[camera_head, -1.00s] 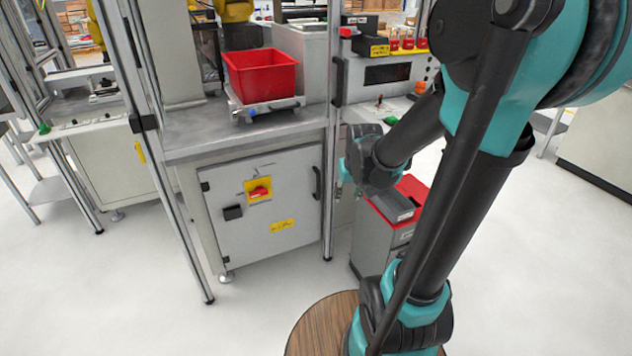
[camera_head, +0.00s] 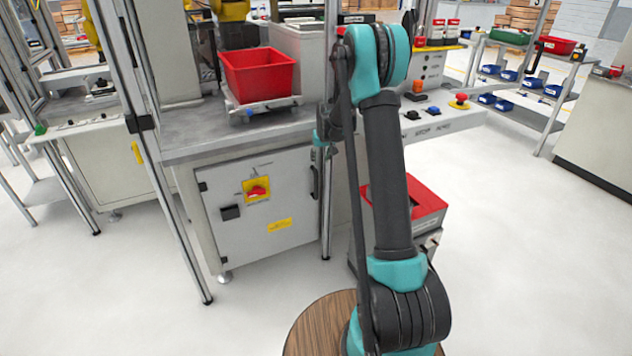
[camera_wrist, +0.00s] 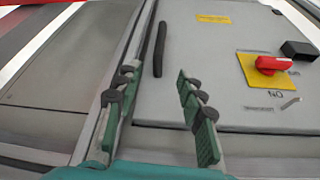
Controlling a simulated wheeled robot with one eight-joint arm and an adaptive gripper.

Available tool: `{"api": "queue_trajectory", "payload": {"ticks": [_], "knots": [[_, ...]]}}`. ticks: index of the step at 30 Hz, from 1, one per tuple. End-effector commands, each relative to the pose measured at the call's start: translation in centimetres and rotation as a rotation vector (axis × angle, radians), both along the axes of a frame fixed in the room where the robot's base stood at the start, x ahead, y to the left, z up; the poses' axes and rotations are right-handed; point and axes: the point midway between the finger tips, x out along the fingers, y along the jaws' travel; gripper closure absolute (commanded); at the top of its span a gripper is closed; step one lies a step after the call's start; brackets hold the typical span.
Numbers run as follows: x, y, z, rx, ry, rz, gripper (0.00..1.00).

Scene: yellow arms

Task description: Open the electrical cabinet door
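The electrical cabinet door (camera_head: 240,225) is a grey panel under the workbench, and it looks shut. It carries a red rotary switch on a yellow plate (camera_head: 256,190) and a black handle (camera_head: 315,182) near its right edge. In the wrist view the door (camera_wrist: 215,60) appears turned over, with the handle (camera_wrist: 160,48) beyond the fingers and the red switch (camera_wrist: 270,64) at the right. My gripper (camera_wrist: 155,100) is open and empty, its two green fingers apart, with the handle ahead of the gap. In the head view my arm partly hides the gripper near the door's upper right corner.
A metal frame post (camera_head: 327,200) stands just right of the door. A red-topped bin (camera_head: 424,205) stands on the floor behind my arm. A red crate (camera_head: 260,75) sits on the bench above. The floor before the door is clear.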

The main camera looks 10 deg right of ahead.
Motion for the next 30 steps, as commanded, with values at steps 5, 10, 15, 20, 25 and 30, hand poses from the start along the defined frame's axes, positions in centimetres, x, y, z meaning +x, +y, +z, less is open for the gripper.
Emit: {"api": "queue_trajectory", "payload": {"ticks": [5, 10, 15, 20, 25, 30], "knots": [[1.6, 0.2, -1.2, 0.0, -0.001, 0.005, 0.61], [2.1, 0.3, -2.4, 0.0, -0.001, 0.005, 0.61], [3.1, 0.4, -5.0, 0.0, -0.001, 0.005, 0.61], [4.2, 0.5, -7.6, 0.0, -0.001, 0.005, 0.61], [5.4, 0.7, -10.4, 0.0, -0.001, 0.005, 0.61], [6.5, 0.8, -13.1, 0.0, -0.001, 0.005, 0.61]]}}
